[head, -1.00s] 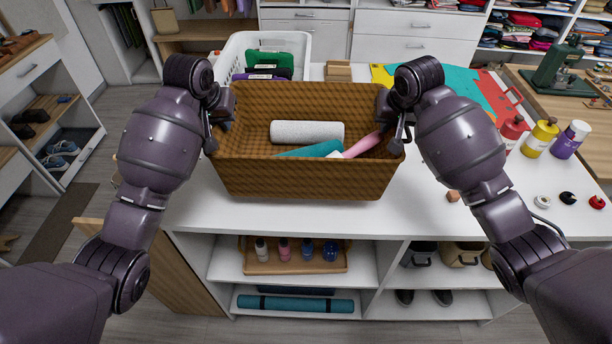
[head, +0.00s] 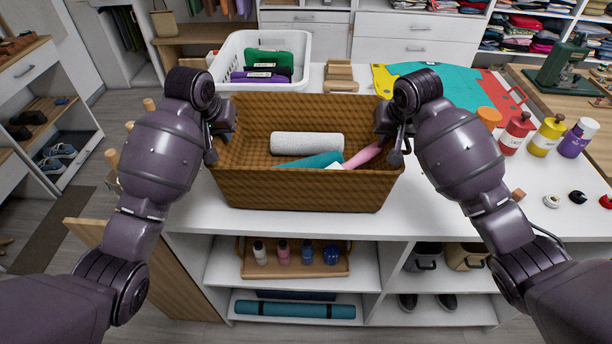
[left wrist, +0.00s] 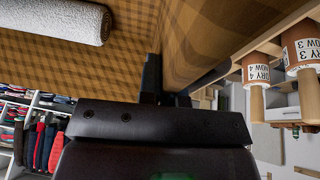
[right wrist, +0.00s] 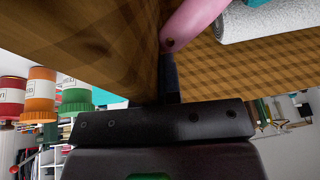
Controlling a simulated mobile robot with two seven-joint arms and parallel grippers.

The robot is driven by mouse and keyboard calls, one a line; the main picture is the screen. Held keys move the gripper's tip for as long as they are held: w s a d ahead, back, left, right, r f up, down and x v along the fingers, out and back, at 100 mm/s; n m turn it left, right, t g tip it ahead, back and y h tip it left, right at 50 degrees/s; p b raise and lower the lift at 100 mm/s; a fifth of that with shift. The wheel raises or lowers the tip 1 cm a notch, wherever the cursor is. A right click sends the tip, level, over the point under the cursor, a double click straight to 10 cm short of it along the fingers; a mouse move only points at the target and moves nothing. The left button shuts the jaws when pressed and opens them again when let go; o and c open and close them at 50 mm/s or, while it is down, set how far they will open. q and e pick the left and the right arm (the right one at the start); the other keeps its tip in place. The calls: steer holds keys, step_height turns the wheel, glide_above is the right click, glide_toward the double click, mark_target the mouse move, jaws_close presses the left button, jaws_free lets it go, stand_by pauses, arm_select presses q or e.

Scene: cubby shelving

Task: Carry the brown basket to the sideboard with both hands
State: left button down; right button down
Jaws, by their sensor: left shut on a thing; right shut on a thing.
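The brown woven basket (head: 300,190) is in front of me in the head view, over the front part of the white counter top. A white roll (head: 307,144), a teal item (head: 310,161) and a pink item (head: 364,155) lie inside it. My left gripper (head: 213,150) is shut on its left end wall, and my right gripper (head: 396,150) is shut on its right end wall. Both wrist views show the basket wall (left wrist: 205,40) (right wrist: 120,50) between the fingers. The fingertips are mostly hidden. I cannot tell clearly whether the basket's underside touches the counter.
A white basket (head: 225,68) with folded cloths stands behind. Paint bottles (head: 516,135) and small caps (head: 578,198) are on the right of the counter. A green sewing machine (head: 562,65) is at far right. Open shelves (head: 215,265) below hold small bottles and a mat.

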arm_select(q)
steer(key=shift+f, duration=0.35)
arm_select(e)
steer(key=shift+f, duration=0.35)
arm_select(q)
steer(key=c, duration=1.3)
jaws_free()
arm_select(e)
steer(key=c, duration=1.3)
jaws_free()
arm_select(q)
steer(key=shift+r, duration=0.1)
arm_select(e)
steer(key=shift+r, duration=0.15)
arm_select(q)
steer(key=v, duration=1.2)
arm_select(e)
steer(key=v, duration=1.2)
arm_select(q)
steer(key=shift+s, duration=0.1)
